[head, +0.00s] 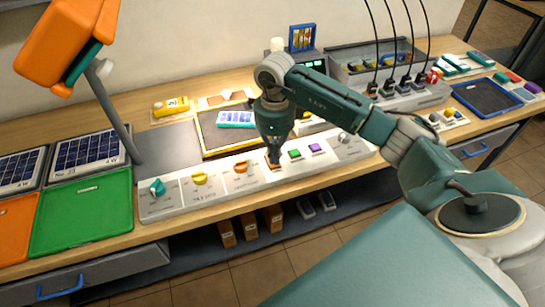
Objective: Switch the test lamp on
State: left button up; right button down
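An orange lamp head (65,40) on a grey post leans over the left part of the bench; I see no glow from it. A long pale control panel (215,193) runs along the bench's front edge. It bears a teal knob (157,187), a yellow knob (200,178), an orange knob (241,167), a green button (295,153), a purple button (315,147) and a grey knob (345,138). My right gripper (275,160) points down at the panel between the orange knob and the green button. It hides what is under it; contact is unclear. My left gripper is out of view.
Behind the panel lies a yellow-edged dark tray (208,128) with a teal-and-white pack (236,118). A green tray (84,215) and solar panels (88,150) are at left. A cabled charging rack (400,93) and a blue tray (483,98) stand at right.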

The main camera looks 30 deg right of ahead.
jog(key=shift+r+p, duration=1.7)
jog(key=shift+r, duration=1.4)
